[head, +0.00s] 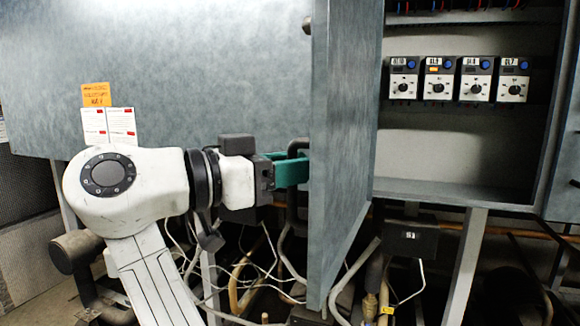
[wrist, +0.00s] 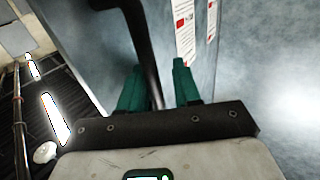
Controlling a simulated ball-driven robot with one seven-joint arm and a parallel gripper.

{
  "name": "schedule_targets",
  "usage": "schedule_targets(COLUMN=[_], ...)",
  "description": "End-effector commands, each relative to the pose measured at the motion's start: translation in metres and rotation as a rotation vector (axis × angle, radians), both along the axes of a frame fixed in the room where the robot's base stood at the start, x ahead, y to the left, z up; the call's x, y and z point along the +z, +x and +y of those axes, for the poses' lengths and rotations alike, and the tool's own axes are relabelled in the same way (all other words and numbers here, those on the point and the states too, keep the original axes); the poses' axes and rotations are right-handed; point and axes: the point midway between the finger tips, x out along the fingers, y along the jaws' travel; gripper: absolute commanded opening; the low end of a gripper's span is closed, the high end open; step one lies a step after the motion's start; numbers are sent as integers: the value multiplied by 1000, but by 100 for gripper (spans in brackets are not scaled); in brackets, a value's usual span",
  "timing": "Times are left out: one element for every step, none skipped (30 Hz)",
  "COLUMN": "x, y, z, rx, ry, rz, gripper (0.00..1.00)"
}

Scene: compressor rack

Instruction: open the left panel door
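The left panel door (head: 345,150) is a blue-grey slab that stands swung well out from the cabinet, seen nearly edge-on in the head view. The compartment to its right is exposed. Its dark bar handle (head: 298,145) is on the door's left face, mostly hidden in the head view. In the wrist view the handle (wrist: 143,45) runs down between the two green fingers of my gripper (wrist: 159,88). The fingers stand apart around the bar, with a gap visible on its right side. In the head view my gripper (head: 292,171) is at the door's left face.
A broad blue-grey panel (head: 200,50) with an orange note (head: 96,95) and white labels fills the left. The open compartment holds several dial modules (head: 438,79). Pipes, loose cables and a support leg (head: 465,265) crowd the space below the cabinet.

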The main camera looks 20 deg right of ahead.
Motion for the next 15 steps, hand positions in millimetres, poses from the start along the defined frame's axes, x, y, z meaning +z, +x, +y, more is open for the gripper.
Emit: schedule_targets(x=[0,0,0,0,0,0,0,0,0,0,0,0,0,-1,-1], y=[-1,-1,-1,-2,-2,-2,-2,-2,-2,-2,-2,-2,-2,-3,-3], z=[1,1,2,2,3,3,3,3,3,4,4,4,4,5,7], rx=[-2,-2,-1,-1,-1,-1,-1,-1,0,0,0,0,0,0,1], ry=[0,0,-1,-1,-1,-1,-1,-1,-1,-1,-1,-2,-2,-2,-2], rz=[0,0,0,-1,-1,-1,-1,-1,-1,-1,-1,-1,-1,-1,-1], gripper=[35,35,35,35,35,35,35,35,35,35,35,35,35,35,35])
